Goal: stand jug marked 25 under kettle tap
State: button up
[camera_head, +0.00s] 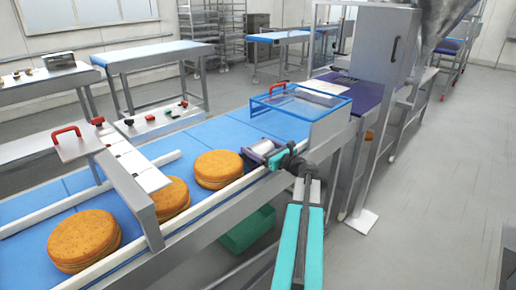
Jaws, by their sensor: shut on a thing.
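My gripper (263,154) is at the edge of the blue conveyor belt (205,134), just right of a round brown cake (218,169). It is shut on a small pale, rounded thing (259,147), partly hidden by the jaws. I cannot tell whether this is a jug, and no number is readable. No kettle tap can be made out. A large silver vessel (447,15) shows only in part at the top right.
Two more brown cakes (83,240) (171,198) lie on the belt. A metal bridge with a red handle (66,132) crosses it. A blue-framed clear guard (300,101) stands beyond my gripper. A green crate (248,229) is below. Grey floor at right is open.

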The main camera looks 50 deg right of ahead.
jog(key=shift+f, duration=0.25)
jog(key=shift+f, duration=0.15)
jog(key=o, duration=1.1)
jog(key=shift+r, duration=0.2)
jog(key=s, duration=0.4)
jog(key=s+b, duration=0.1)
jog(key=s, duration=0.3)
jog(key=s+a, duration=0.1)
jog(key=s, duration=0.3)
jog(key=shift+b, duration=0.4)
